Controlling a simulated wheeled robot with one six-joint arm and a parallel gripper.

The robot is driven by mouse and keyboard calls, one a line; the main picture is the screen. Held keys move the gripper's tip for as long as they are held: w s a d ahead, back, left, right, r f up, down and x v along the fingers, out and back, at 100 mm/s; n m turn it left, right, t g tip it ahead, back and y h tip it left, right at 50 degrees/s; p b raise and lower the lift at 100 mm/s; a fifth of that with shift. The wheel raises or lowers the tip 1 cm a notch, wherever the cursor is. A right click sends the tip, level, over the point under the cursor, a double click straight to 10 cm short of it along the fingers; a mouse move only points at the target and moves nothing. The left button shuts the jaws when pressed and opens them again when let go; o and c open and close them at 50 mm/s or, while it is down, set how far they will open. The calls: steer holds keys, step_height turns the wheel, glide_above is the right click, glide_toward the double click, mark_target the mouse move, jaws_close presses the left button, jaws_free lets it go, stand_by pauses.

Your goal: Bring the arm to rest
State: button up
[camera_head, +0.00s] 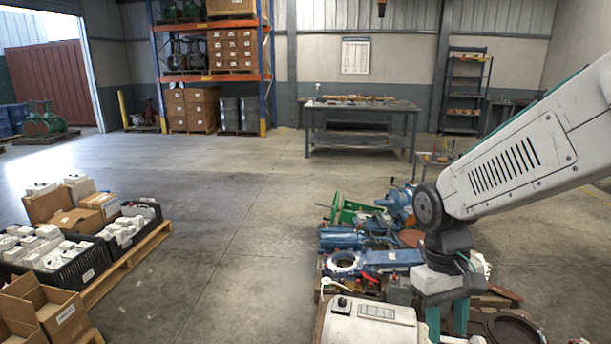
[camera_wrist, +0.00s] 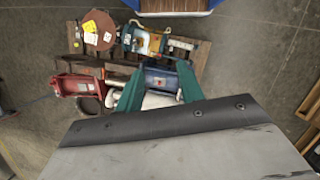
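My arm reaches in from the right in the head view and bends down at the wrist. My gripper (camera_head: 447,322) points down there, with its two teal fingers apart, over the near part of a crowded lot of machine parts. In the wrist view my gripper (camera_wrist: 161,70) also shows its teal fingers spread. A blue machine part (camera_wrist: 160,80) shows between them, below; I cannot tell how far below. I see nothing held. The fingertips are partly hidden in the head view.
Black crates (camera_head: 75,268) and cardboard boxes (camera_head: 45,309) stand at the left. A workbench (camera_head: 361,125) and a pallet rack (camera_head: 212,78) stand behind. The middle floor is clear.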

steer(key=s+d+r+m+t+y, duration=0.1)
steer(key=s+r+t, duration=0.3)
steer(key=s+r, duration=0.6)
steer(key=s+d+m, duration=0.1)
steer(key=s, duration=0.2)
steer(key=shift+d, duration=0.35)
steer(key=shift+d, duration=0.1)
steer(key=shift+c, duration=0.2)
